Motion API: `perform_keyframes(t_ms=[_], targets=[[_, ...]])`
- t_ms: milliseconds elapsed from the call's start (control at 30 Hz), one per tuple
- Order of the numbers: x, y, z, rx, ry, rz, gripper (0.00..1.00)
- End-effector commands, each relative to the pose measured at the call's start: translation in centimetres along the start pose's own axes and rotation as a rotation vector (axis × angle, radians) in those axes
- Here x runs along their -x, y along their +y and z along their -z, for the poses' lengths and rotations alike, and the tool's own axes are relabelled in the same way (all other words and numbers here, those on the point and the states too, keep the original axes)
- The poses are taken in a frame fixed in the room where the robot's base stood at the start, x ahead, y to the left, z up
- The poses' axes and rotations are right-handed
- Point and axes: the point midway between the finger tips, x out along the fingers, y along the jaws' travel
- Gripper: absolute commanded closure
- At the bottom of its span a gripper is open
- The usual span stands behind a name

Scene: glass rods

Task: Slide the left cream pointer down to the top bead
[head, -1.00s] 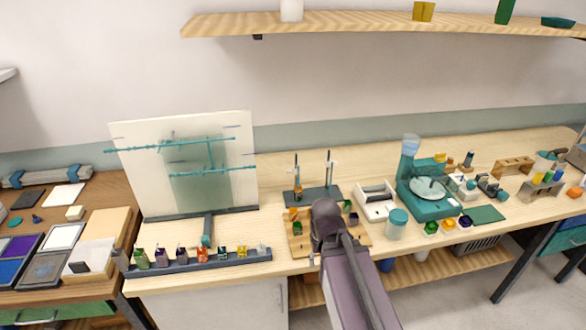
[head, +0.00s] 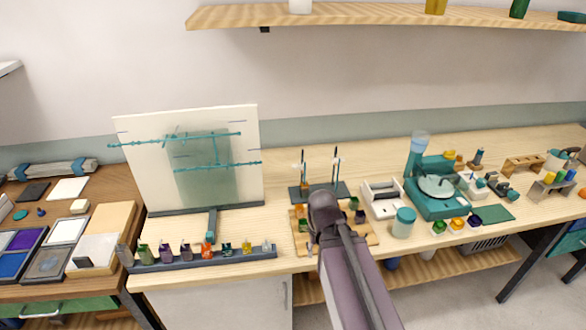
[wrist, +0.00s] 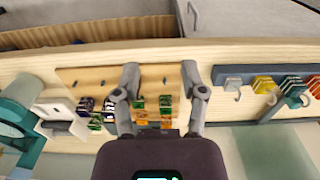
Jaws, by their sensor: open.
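Two thin upright rods stand on a dark base (head: 339,193) at the back of the bench in the head view. The left cream pointer (head: 297,166) is a small pale piece on the upper part of the left rod. An orange bead (head: 303,186) shows low on that rod, below and apart from the pointer; other beads are too small to tell. My gripper (wrist: 160,82) is open and empty in the wrist view, over the wooden board in front of the rods. It is apart from the pointer. My arm hides part of the board in the head view.
The wooden board (head: 362,240) holds several green, orange and dark pieces. A glass panel (head: 240,120) and a dark rail (head: 262,254) with colored pieces stand left. A white box (head: 381,207), a jar (head: 403,223) and a teal machine (head: 430,205) stand right. A shelf (head: 370,14) hangs above.

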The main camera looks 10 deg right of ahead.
Motion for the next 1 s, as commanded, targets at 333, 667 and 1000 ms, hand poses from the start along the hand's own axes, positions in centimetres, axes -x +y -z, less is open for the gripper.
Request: perform_keyframes(t_ms=[333,667,1000], targets=[[-3.4,3.8,5.5,0.049,0.142,-0.218,0.46],[-5.3,6.3,15.5,0.215,0.421,-0.619,0.46],[-4.6,3.8,25.3,0.508,0.698,-1.010,0.46]])
